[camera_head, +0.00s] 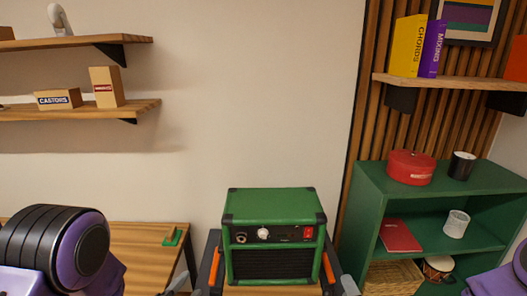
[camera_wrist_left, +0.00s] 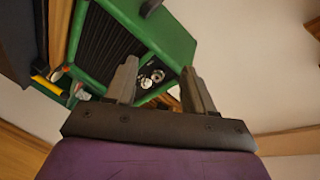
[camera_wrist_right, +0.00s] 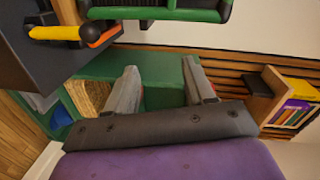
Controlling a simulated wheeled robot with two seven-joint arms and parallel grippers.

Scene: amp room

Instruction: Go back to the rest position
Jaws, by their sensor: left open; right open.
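The green amp (camera_head: 272,202) stands upright at the bottom centre of the head view, with knobs and a red switch on its front panel. My left gripper (camera_wrist_left: 160,88) is open with nothing between its fingers in the left wrist view. The green amp (camera_wrist_left: 160,32) lies beyond those fingers, apart from them as far as I can tell. My right gripper (camera_wrist_right: 162,88) is open and empty in the right wrist view. In the head view only grey tips show low on either side of the amp.
A dark stand with orange bars (camera_head: 213,268) holds the amp. A wooden table (camera_head: 140,245) is at left, a green shelf unit (camera_head: 352,215) at right with a red pot (camera_head: 411,168), black cup (camera_head: 461,165) and red book (camera_head: 400,236). Wall shelves (camera_head: 75,110) hang at upper left.

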